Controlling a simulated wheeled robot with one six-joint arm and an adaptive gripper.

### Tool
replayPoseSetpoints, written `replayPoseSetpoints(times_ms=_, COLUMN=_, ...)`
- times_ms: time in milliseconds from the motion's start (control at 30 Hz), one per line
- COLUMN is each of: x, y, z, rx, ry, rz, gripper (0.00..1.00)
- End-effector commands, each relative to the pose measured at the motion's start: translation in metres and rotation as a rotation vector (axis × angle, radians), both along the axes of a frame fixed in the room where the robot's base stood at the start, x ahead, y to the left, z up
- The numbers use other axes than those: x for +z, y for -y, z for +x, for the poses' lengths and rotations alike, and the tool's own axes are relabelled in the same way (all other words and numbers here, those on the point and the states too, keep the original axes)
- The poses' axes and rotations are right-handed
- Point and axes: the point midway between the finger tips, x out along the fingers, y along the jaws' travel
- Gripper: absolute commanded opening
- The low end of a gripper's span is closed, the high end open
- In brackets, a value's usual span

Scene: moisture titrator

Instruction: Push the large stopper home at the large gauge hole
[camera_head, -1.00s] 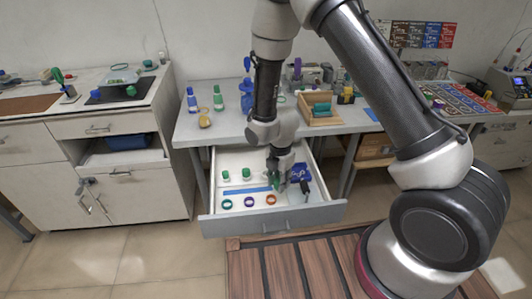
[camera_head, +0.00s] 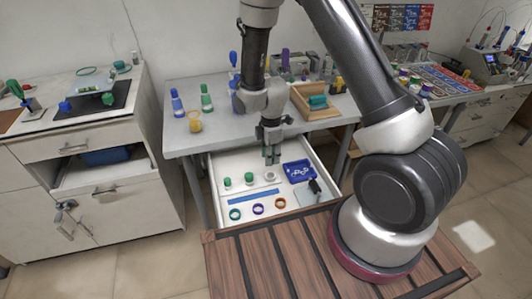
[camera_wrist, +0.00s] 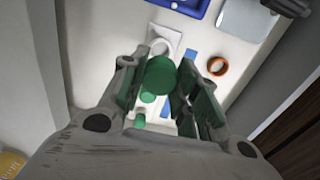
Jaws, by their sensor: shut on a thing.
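My gripper (camera_head: 270,158) hangs over the back of the open drawer, fingers down. In the wrist view its green-padded fingers close on a round green stopper (camera_wrist: 160,73). The head view does not show this stopper clearly between the fingers. The gauge is a white block with an open round hole (camera_wrist: 160,47), which lies just beyond the held stopper in the wrist view. In the head view this pale ring-shaped hole (camera_head: 270,177) lies below my fingertips, apart from them. Two other green stoppers (camera_head: 227,182) (camera_head: 249,179) stand upright to its left.
The drawer (camera_head: 217,215) also holds a blue tray (camera_head: 299,172) with small parts, a blue strip (camera_head: 253,196), and teal (camera_head: 235,214), purple (camera_head: 257,209) and orange (camera_head: 279,202) rings. A black object (camera_head: 315,187) lies at right. The worktop (camera_head: 180,143) edge is behind.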

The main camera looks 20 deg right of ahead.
Motion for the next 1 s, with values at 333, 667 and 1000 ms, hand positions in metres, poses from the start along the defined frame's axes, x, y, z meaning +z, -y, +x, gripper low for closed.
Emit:
replayPoseSetpoints(times_ms=333, x=-0.007, y=-0.001, z=0.000, rx=0.001, ry=-0.002, rz=0.000, gripper=0.00)
replayPoseSetpoints(times_ms=667, x=-0.033, y=-0.001, z=0.000, rx=0.002, ry=-0.001, rz=0.000, gripper=0.00)
replayPoseSetpoints(times_ms=1000, x=-0.046, y=-0.001, z=0.000, rx=0.002, ry=0.000, rz=0.000, gripper=0.00)
